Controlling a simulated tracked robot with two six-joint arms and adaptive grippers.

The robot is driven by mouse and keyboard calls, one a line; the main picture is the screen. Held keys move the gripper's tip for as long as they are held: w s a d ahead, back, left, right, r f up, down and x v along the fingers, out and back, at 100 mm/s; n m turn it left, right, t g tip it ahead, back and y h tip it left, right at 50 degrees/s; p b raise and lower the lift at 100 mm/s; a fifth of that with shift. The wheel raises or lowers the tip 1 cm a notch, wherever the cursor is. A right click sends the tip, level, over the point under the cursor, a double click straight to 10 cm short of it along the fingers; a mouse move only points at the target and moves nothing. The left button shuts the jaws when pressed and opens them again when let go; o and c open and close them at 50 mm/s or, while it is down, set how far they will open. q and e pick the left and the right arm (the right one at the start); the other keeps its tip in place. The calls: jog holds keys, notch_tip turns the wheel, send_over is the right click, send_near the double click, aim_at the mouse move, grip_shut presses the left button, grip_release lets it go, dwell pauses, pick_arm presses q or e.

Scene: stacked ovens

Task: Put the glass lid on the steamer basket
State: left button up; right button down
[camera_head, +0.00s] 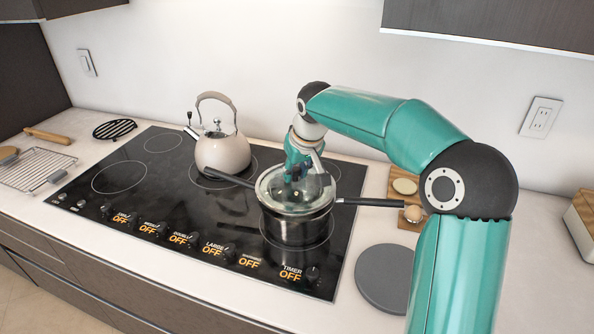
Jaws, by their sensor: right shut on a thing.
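The glass lid (272,191) is clear with a pale rim. It is directly over the steamer basket and pot (291,229), a steel stack on the front right of the cooktop. I cannot tell where basket ends and pot begins, nor whether the lid's rim touches the basket all round. Long black handles point left and right from the stack. My right gripper (297,178) comes down from above and is shut on the glass lid near its middle; the fingertips and the lid's knob are hard to make out. My left gripper is not in view.
A beige kettle (222,153) stands behind left on the black cooktop (160,205). A grey round disc (385,277) lies on the counter at right. Wooden boards (405,187) with small items lie behind it. A wire rack (36,168) is at far left.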

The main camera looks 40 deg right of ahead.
jog(key=shift+f+b, duration=0.4)
jog(key=shift+f, duration=0.2)
jog(key=c, duration=0.9)
grip_release()
jog(key=shift+r, duration=0.1)
jog(key=shift+r+p, duration=0.65)
jog(key=shift+r, duration=0.35)
jog(key=v, duration=1.1)
jog(key=shift+s, duration=0.15)
jog(key=shift+r, duration=0.15)
